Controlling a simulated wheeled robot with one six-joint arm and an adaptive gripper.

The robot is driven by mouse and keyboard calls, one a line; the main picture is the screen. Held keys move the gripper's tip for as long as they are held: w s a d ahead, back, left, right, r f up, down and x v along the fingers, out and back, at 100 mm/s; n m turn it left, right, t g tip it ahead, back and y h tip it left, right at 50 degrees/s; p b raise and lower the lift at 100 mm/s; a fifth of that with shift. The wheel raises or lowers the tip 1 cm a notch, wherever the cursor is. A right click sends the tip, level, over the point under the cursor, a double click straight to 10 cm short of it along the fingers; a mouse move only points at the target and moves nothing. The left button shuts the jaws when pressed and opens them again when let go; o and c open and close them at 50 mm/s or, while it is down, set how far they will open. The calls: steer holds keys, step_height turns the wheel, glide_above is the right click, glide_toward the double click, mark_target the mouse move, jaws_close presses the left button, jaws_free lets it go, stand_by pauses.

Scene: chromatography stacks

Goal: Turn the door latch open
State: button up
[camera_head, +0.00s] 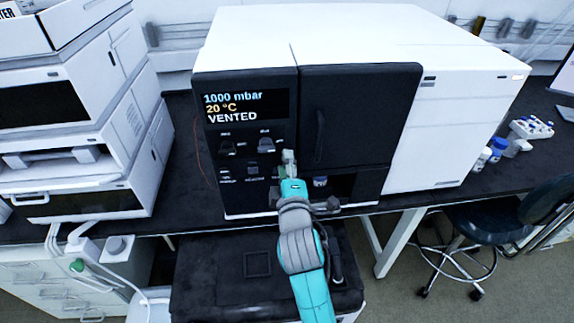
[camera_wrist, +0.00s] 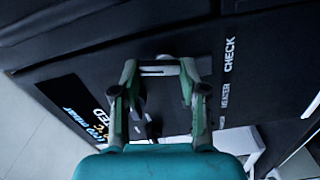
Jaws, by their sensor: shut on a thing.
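The dark door (camera_head: 355,115) of the white instrument is closed, with a vertical handle (camera_head: 319,137) at its left. My gripper (camera_head: 288,158) is at the front panel, beside the door's lower left edge. In the wrist view my gripper (camera_wrist: 159,72) has its two fingers apart with a short pale bar (camera_wrist: 158,69), apparently the door latch, held between the tips. The arm and fingers hide most of the latch in the head view, and its exact angle is hard to tell.
The black panel's display (camera_head: 238,107) reads 1000 mbar, 20 °C and VENTED. Dark switches (camera_head: 228,147) sit below it. A small blue-capped vial (camera_head: 320,181) stands in the recess under the door. Stacked white modules (camera_head: 75,130) stand at left; bottles (camera_head: 497,148) and a stool (camera_head: 490,212) are at right.

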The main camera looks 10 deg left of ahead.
steer(key=shift+f+n, duration=0.1)
steer(key=shift+n, duration=1)
steer(key=shift+a, duration=0.1)
steer(key=o, duration=1.1)
steer(key=shift+o, duration=0.2)
steer(key=shift+s, duration=0.1)
steer(key=v, duration=1.2)
